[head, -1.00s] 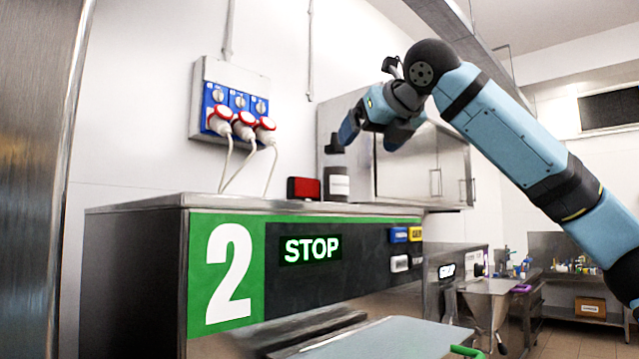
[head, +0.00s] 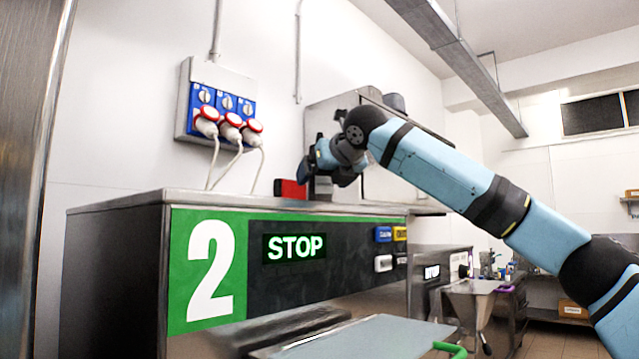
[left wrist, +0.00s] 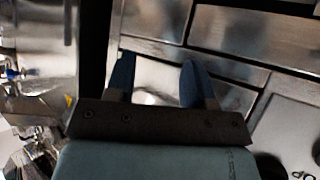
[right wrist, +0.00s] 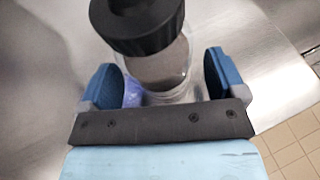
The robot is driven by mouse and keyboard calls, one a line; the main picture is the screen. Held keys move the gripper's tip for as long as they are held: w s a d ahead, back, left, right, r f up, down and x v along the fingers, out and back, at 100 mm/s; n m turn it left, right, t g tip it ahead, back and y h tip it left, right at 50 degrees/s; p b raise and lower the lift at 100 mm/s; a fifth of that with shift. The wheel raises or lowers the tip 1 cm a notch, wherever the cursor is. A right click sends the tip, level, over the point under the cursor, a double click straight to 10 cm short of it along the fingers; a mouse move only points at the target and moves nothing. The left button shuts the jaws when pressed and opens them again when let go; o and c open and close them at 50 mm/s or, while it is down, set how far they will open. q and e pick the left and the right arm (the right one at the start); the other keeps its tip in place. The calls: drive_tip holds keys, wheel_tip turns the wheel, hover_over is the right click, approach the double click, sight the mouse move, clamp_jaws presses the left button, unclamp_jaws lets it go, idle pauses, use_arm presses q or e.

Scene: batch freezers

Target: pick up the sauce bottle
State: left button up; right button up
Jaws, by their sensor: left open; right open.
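The sauce bottle is a clear jar (right wrist: 158,72) with a grey-brown filling and a wide black lid (right wrist: 137,22) in the right wrist view. In the head view the bottle (head: 321,187) stands on the machine top, partly hidden by my right gripper (head: 325,168). My right gripper (right wrist: 160,82) is open, with one blue finger on each side of the jar. I cannot tell whether either finger touches it. My left gripper (left wrist: 158,80) is open and empty in the left wrist view, in front of metal panels.
A red box (head: 290,189) stands left of the bottle on the metal machine top (head: 215,199). A socket panel (head: 222,105) with hanging cables is on the wall behind. A steel cabinet (head: 385,185) stands behind my right arm.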

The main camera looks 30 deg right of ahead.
drive_tip(key=shift+c, duration=0.4)
drive_tip(key=c, duration=0.9)
use_arm(q)
drive_tip(key=shift+r, duration=0.1)
use_arm(e)
drive_tip(key=shift+r, duration=0.1)
drive_tip(key=shift+r, duration=0.45)
use_arm(q)
drive_tip(key=r+p, duration=0.1)
drive_tip(key=p, duration=0.1)
drive_tip(key=r+p, duration=0.1)
drive_tip(key=p, duration=0.3)
drive_tip(key=shift+s+a+r, duration=0.15)
drive_tip(key=shift+a+r, duration=0.1)
drive_tip(key=shift+r, duration=0.15)
use_arm(e)
wheel_tip(320, 180, up, 19)
drive_tip(key=shift+r, duration=0.1)
use_arm(q)
drive_tip(key=shift+a, duration=0.1)
